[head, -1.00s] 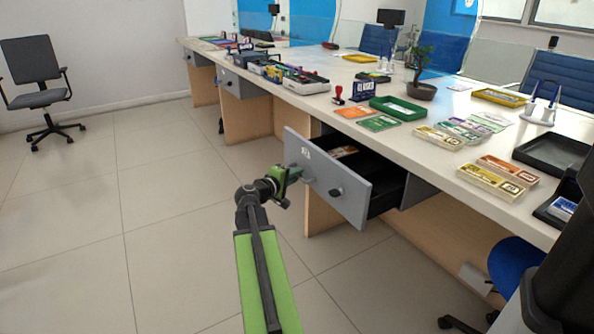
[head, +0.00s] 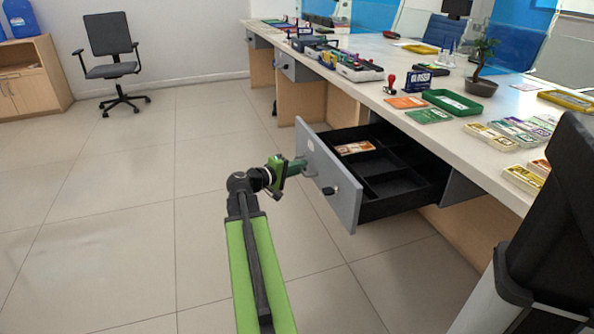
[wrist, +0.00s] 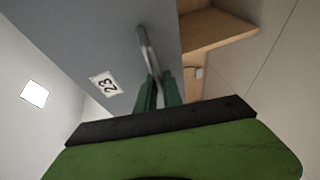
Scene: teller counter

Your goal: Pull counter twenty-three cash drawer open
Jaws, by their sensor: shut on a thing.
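The cash drawer (head: 327,176) has a grey front and black compartments inside. It stands well out from the counter in the head view, with orange banknotes (head: 355,147) in a far compartment. In the wrist view its grey front (wrist: 95,40) carries a label (wrist: 106,84) reading 23 and a metal bar handle (wrist: 147,50). My green gripper (head: 304,167) is at the drawer front, and in the wrist view its fingers (wrist: 158,92) are shut on the handle. The fingertips partly hide the handle's near end. A dark knob or lock (head: 329,191) sits on the front.
The white counter (head: 400,97) runs along the right with trays, stamps and banknote bundles on it. A black screen or terminal (head: 556,215) blocks the lower right. The tiled floor (head: 120,210) on the left is clear up to an office chair (head: 112,62).

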